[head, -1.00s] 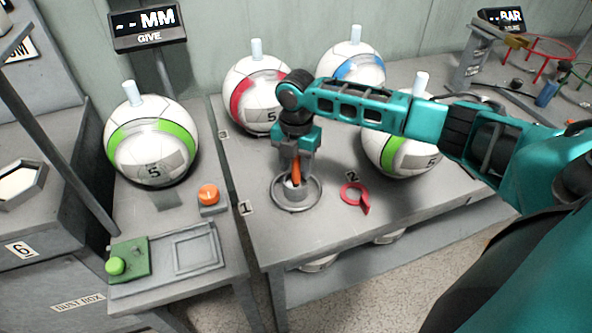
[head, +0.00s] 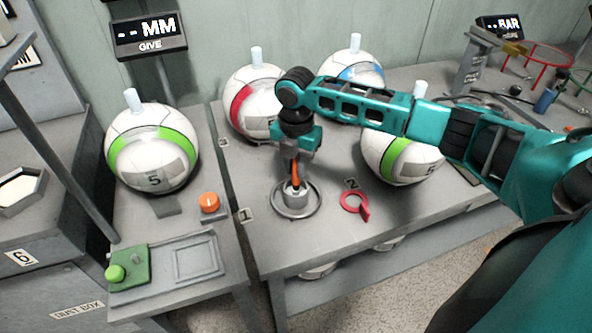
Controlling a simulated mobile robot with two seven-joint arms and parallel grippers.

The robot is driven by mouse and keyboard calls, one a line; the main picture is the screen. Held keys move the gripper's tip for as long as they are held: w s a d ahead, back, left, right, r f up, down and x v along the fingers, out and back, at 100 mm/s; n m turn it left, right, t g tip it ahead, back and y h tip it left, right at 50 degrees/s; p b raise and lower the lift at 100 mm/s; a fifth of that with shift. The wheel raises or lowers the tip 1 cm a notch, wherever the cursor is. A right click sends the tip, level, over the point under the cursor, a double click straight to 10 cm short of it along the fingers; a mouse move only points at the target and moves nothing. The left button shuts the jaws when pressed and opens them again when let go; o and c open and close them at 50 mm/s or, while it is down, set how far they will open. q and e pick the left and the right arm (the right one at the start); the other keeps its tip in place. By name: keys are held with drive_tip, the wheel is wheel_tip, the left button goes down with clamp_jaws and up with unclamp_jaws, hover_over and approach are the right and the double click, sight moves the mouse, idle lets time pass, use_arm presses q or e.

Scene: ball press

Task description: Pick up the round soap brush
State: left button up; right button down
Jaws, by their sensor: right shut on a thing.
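The round soap brush (head: 295,174) shows as an orange handle standing upright in a small grey metal cup (head: 296,198) within a round ring on the table. My right gripper (head: 296,160) points down from above and is shut on the upper part of the orange handle. The brush's lower end is hidden inside the cup. My left gripper is not in the head view.
White balls with red (head: 247,100), blue (head: 350,72) and green (head: 400,155) bands stand behind and to the right. Another green-banded ball (head: 152,148) stands on the left bench beside an orange knob (head: 209,202).

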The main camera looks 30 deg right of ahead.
wheel_tip(320, 180, up, 18)
drive_tip(key=p, duration=0.2)
drive_tip(key=shift+f, duration=0.1)
idle(0.7)
drive_tip(key=shift+w+a, duration=0.1)
